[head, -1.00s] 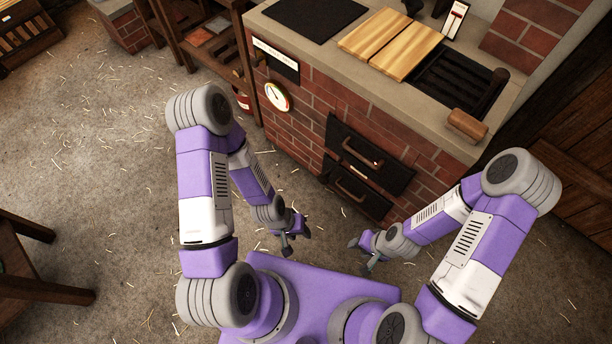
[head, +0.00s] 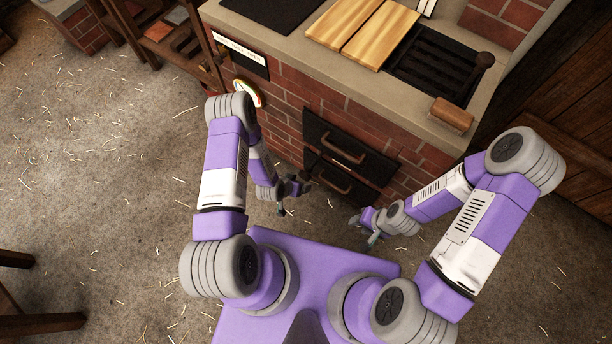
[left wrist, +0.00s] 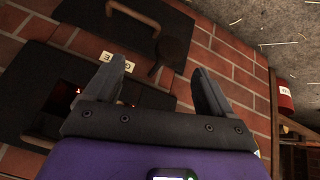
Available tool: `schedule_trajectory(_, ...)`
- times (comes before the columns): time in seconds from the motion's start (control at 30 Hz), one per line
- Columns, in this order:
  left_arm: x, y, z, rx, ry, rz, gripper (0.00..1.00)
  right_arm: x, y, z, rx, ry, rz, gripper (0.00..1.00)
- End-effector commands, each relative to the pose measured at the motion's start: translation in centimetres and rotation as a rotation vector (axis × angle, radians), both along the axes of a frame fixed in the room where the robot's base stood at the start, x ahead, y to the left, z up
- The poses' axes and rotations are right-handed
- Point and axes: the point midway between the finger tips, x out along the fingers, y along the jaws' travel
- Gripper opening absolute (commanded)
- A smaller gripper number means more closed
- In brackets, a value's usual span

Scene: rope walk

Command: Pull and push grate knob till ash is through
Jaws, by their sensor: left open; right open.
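A dark round grate knob (left wrist: 172,48) on a short stem sticks out from the brick front in the left wrist view, beside a small cream label (left wrist: 116,62) whose lettering I read only in part. My left gripper (left wrist: 158,70) is open; the knob shows beyond and between its fingertips, with nothing held. In the head view my left gripper (head: 294,193) is low before the stove, near the left edge of the black doors. My right gripper (head: 365,232) is open and empty, low in front of the stove. An orange glow (left wrist: 78,91) shows in a dark opening; I cannot make out any ash.
The brick stove (head: 290,90) has an upper black door (head: 335,140) and a lower handle (head: 337,181). A round gauge (head: 247,93) is on its front. Boards (head: 365,30) and a dark grill (head: 440,62) lie on top.

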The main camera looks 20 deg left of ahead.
Motion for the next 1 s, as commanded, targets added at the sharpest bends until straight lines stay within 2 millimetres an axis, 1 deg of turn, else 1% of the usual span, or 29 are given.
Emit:
schedule_trajectory(0.03, 0.8, 0.3, -1.9, 0.029, -0.066, -0.041, 0.84, 0.0, 0.0, -0.3, 0.000, 0.000, 0.000, 0.43)
schedule_trajectory(0.1, 1.9, 0.6, -3.3, 0.062, -0.152, -0.094, 0.84, 0.0, 0.0, -0.5, 0.000, 0.000, 0.000, 0.43)
schedule_trajectory(0.2, 2.7, 0.8, -4.6, 0.094, -0.238, -0.148, 0.84, 0.0, 0.0, -0.6, 0.000, 0.000, 0.000, 0.43)
schedule_trajectory(0.37, 3.7, 0.7, -5.6, 0.112, -0.293, -0.181, 0.84, 0.0, 0.0, -1.1, 0.000, 0.000, 0.000, 0.43)
schedule_trajectory(0.6, 6.1, -0.2, -8.4, 0.112, -0.293, -0.181, 0.84, 0.0, 0.0, -2.9, 0.000, 0.000, 0.000, 0.43)
schedule_trajectory(0.73, 7.3, -0.6, -9.6, 0.113, -0.291, -0.180, 0.84, 0.0, 0.0, -3.7, 0.000, 0.000, 0.000, 0.43)
schedule_trajectory(0.87, 8.0, -0.9, -10.2, 0.112, -0.290, -0.180, 0.84, 0.0, 0.0, -4.1, 0.000, 0.000, 0.000, 0.43)
schedule_trajectory(1.0, 8.3, -1.0, -10.4, 0.111, -0.290, -0.179, 0.84, 0.0, 0.0, -4.2, 0.000, 0.000, 0.000, 0.43)
